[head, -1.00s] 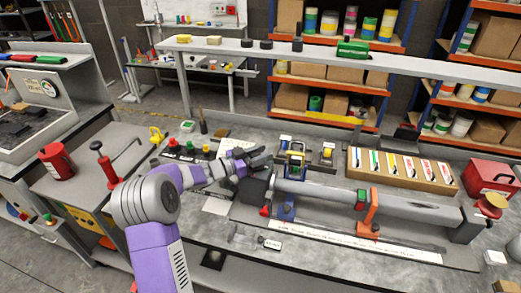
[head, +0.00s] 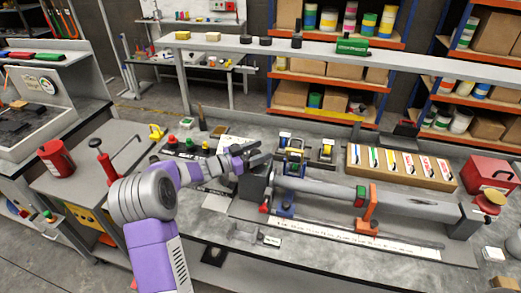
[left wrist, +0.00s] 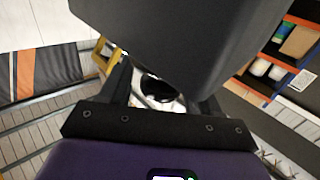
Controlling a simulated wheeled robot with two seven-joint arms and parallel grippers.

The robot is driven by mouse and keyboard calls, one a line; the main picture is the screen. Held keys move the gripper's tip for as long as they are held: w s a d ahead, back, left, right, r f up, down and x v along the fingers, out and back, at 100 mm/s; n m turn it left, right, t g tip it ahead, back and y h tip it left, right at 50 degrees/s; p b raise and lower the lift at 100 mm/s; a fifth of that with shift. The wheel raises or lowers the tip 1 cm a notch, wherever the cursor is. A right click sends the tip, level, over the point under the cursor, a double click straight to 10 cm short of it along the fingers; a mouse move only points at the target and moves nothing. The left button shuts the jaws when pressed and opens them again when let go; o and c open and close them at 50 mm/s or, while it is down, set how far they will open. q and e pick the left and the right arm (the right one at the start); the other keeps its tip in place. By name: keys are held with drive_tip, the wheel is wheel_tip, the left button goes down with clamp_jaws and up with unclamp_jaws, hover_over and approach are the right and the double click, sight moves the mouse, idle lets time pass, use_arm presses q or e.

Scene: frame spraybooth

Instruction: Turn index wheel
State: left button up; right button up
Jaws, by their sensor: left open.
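My left gripper (head: 254,155) is open, at the upper left of the dark headstock block (head: 254,186) on the bench fixture. The block holds the left end of a long grey bar (head: 335,190). In the left wrist view, the dark block (left wrist: 190,40) fills the top centre, close in front of the gripper (left wrist: 160,92). A dark round shape with a pale surround (left wrist: 157,88) shows between the fingers; I cannot tell whether it is the index wheel. I cannot pick out the index wheel with certainty; the gripper and block may hide it. My right gripper is not in view.
An orange stand (head: 368,212) with a red-and-green block sits along the bar. A long white scale strip (head: 340,238) lies in front. Push buttons (head: 188,147) stand left of the gripper. A cardboard tray of cards (head: 402,167) and a red box (head: 490,174) lie right.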

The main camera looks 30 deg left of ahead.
use_arm(q)
drive_tip(key=v, duration=0.7)
drive_tip(key=shift+d+r, duration=0.1)
